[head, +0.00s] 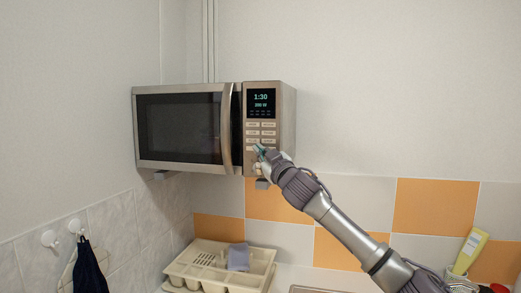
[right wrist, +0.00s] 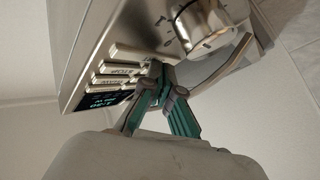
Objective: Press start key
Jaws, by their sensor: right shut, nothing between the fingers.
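The microwave (head: 180,90) hangs on the wall in the head view, its door shut. Its display (head: 261,103) is lit and reads 1:30. Rows of keys (head: 261,125) sit below the display. My right gripper (head: 259,149) is shut and empty at the lower keys, and it hides some of them. In the right wrist view the gripper (right wrist: 160,76) has its fingertips together close to the keys (right wrist: 121,69), beside the round knob (right wrist: 204,24). I cannot tell whether the tips touch a key, and the start label is not readable. My left gripper is not in view.
A cream dish rack (head: 190,272) with a grey cloth (head: 238,257) stands below the microwave. A yellow bottle (head: 470,250) is at the far right. A dark cloth (head: 88,270) hangs from wall hooks at the left. The air right of the microwave is free above my arm.

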